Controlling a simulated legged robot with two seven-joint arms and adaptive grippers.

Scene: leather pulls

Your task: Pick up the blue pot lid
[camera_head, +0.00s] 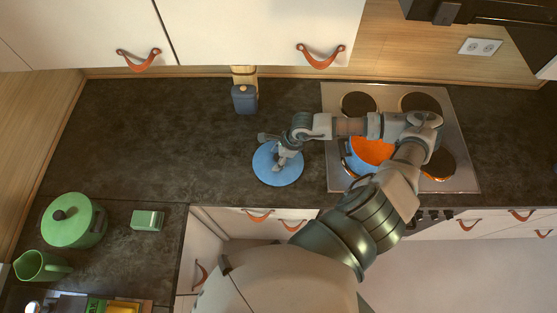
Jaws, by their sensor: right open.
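The blue pot lid (290,176) is a flat round disc lying on the dark counter left of the stove. My right gripper (277,166) is over the middle of the lid, with its fingers pointing down. It is open, and it hides the lid's centre and any knob there. I cannot tell whether the fingers touch the lid. My left gripper is not in view.
A blue pot, orange inside (370,150), stands on the stove (464,178) behind my right arm. A dark blue container (244,99) stands near the back wall. A green lidded pot (73,220), green jug (38,266) and green box (147,220) are at left.

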